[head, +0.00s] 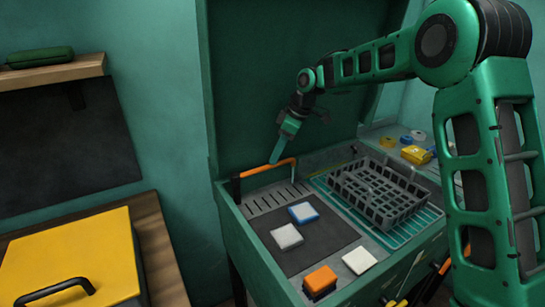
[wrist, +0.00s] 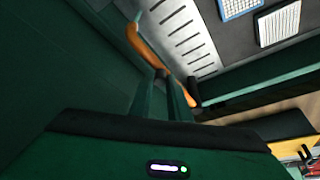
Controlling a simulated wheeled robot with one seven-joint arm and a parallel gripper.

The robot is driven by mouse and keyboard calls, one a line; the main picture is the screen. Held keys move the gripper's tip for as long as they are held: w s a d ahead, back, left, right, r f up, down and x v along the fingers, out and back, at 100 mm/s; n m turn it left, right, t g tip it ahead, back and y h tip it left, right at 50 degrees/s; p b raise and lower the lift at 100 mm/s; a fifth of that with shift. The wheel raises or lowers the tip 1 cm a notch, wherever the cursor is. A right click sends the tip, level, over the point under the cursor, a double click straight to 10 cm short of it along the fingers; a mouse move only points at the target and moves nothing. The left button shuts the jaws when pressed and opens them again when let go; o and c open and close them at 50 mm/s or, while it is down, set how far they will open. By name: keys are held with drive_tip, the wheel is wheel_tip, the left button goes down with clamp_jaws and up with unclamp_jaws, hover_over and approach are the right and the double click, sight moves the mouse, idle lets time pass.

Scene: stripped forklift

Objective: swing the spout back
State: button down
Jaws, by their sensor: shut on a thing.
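The orange spout (head: 258,169) runs along the back left of the bench unit. It rises from a dark mount at the left corner and ends in a thin downturned tip over the slotted drain area. It also shows in the wrist view (wrist: 150,48), running diagonally past my fingers. My gripper (head: 274,161) reaches down from above and is shut on the spout, about midway along it. In the wrist view my gripper (wrist: 160,78) has its two fingers on the orange bar; the exact contact is partly dark.
A grey crate (head: 378,195) stands on the right of the bench. Blue-white (head: 303,212), grey (head: 287,236), orange (head: 320,281) and cream (head: 359,260) blocks lie on the bench top. A tall green back panel (head: 285,80) rises behind the spout. A yellow lid (head: 70,262) is at lower left.

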drive_tip(key=shift+w+r, duration=0.1)
drive_tip(key=shift+w, duration=0.05)
drive_tip(key=c, duration=1.7)
unclamp_jaws()
drive_tip(key=shift+o, duration=0.2)
drive_tip(key=v, duration=1)
drive_tip(key=shift+d+r, duration=0.2)
drive_tip(key=shift+r, duration=0.05)
